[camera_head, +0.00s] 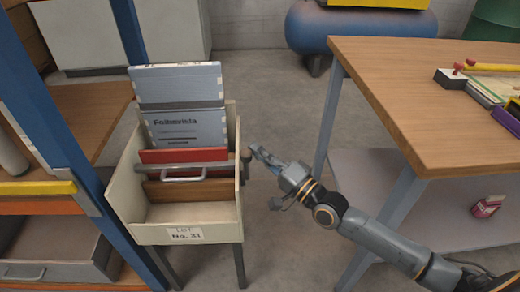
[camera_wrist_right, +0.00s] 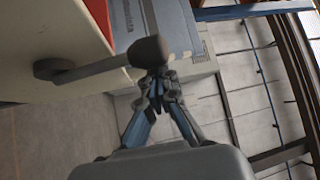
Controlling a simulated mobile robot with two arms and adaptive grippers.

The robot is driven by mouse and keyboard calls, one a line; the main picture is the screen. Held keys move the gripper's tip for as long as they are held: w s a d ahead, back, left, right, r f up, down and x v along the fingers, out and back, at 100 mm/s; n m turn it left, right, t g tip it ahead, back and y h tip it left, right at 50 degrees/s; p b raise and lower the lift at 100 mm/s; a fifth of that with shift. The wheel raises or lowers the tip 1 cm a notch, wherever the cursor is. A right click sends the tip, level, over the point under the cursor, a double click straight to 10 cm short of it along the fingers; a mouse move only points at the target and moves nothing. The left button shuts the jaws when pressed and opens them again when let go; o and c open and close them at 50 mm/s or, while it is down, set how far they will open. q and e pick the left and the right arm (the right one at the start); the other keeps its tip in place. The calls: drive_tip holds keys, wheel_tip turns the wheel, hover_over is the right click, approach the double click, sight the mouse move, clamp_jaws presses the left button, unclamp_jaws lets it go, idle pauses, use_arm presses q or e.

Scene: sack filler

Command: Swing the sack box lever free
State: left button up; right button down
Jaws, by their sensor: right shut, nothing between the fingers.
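The sack box (camera_head: 190,235) is a cream box on legs with a "LOT No. 21" label. Its lever (camera_head: 246,157) is a short dark handle on the box's right wall. In the right wrist view the lever (camera_wrist_right: 108,66) is a grey rod running from a round pivot on the cream wall to a thick dark knob. My right gripper (camera_head: 259,154) is just right of the lever, with its fingers pointing at it. In the wrist view its closed fingertips (camera_wrist_right: 157,84) are right by the knob, with nothing between them; whether they touch it I cannot tell. My left gripper is out of view.
A blue-posted shelf (camera_head: 70,130) stands close on the left. A wooden table (camera_head: 430,110) is on the right. Bare floor (camera_head: 270,100) lies between.

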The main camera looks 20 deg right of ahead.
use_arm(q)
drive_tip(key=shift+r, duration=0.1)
use_arm(e)
drive_tip(key=shift+f, duration=0.1)
use_arm(q)
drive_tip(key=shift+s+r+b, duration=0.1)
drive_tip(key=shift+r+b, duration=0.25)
drive_tip(key=shift+b, duration=0.15)
use_arm(e)
drive_tip(key=shift+s, duration=0.25)
